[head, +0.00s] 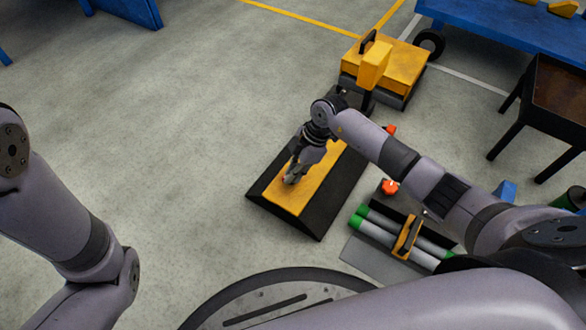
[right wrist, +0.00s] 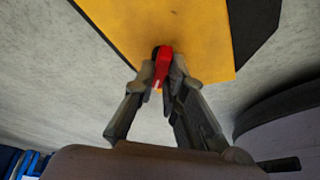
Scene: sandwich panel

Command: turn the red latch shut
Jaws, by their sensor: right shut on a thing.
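The red latch (right wrist: 163,62) shows in the right wrist view as a small red handle near the edge of a yellow panel (right wrist: 205,30). My right gripper (right wrist: 160,88) has its two fingers closed on the latch, one on each side. In the head view the yellow panel (head: 326,172) lies on a black sloped base on the floor. My right gripper (head: 292,178) reaches down to the panel's near left part there, and it mostly hides the latch. My left arm shows at the left edge of the head view, but its gripper is out of view.
A yellow cart (head: 390,70) stands behind the panel. Orange-red objects (head: 389,187) sit to the panel's right. Green-ended tubes (head: 395,235) lie at the lower right. A dark table (head: 550,95) and blue bench (head: 505,35) are at the right. Floor to the left is clear.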

